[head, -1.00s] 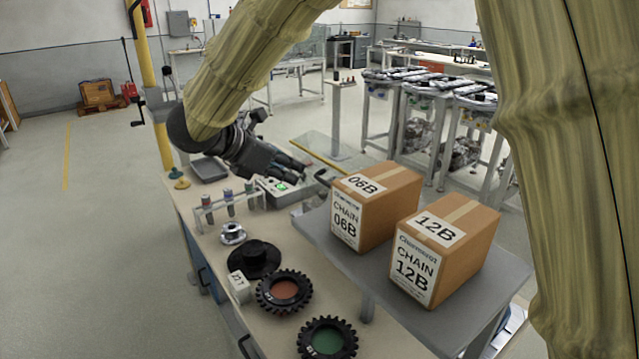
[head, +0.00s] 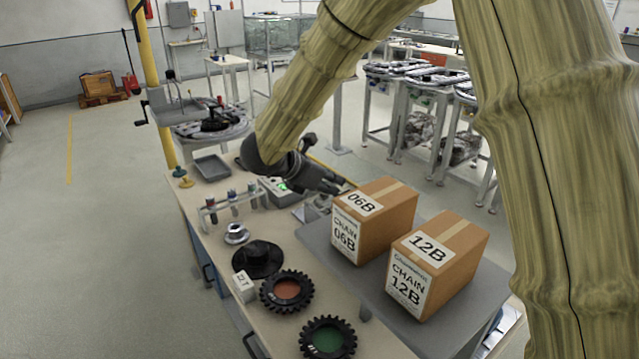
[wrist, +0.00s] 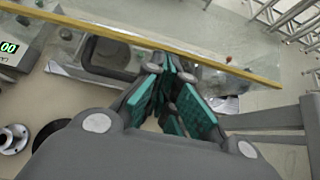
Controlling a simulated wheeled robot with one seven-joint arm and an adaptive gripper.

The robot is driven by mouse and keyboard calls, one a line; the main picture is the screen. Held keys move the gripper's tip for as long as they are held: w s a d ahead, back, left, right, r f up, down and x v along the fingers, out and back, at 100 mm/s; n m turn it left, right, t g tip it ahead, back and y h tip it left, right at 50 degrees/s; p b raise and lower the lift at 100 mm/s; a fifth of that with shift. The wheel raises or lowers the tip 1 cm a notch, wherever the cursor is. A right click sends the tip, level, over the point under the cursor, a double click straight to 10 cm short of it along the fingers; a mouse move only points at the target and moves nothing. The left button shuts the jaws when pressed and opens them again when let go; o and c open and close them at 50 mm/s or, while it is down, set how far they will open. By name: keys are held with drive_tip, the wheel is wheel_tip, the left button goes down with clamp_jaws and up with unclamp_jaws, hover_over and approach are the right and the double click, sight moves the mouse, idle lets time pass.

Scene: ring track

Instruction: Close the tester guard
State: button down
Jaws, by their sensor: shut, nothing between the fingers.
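The tester (head: 282,191) is a grey box with a lit green display on the bench, left of the chain boxes. Its display also shows at the left edge of the wrist view (wrist: 10,47). The guard (wrist: 95,27) is a clear panel with a yellow edge running across the upper wrist view. In the head view a bit of its yellow edge (head: 326,168) shows behind my gripper, and the arm hides much of the rest. My gripper (head: 338,185) is shut and empty beside the tester. Its fingertips (wrist: 168,66) overlap the yellow edge in the wrist view; contact cannot be told.
A yellow post (head: 150,70) rises behind.

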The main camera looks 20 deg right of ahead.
drive_tip(key=shift+w+d, duration=0.15)
drive_tip(key=shift+d, duration=0.1)
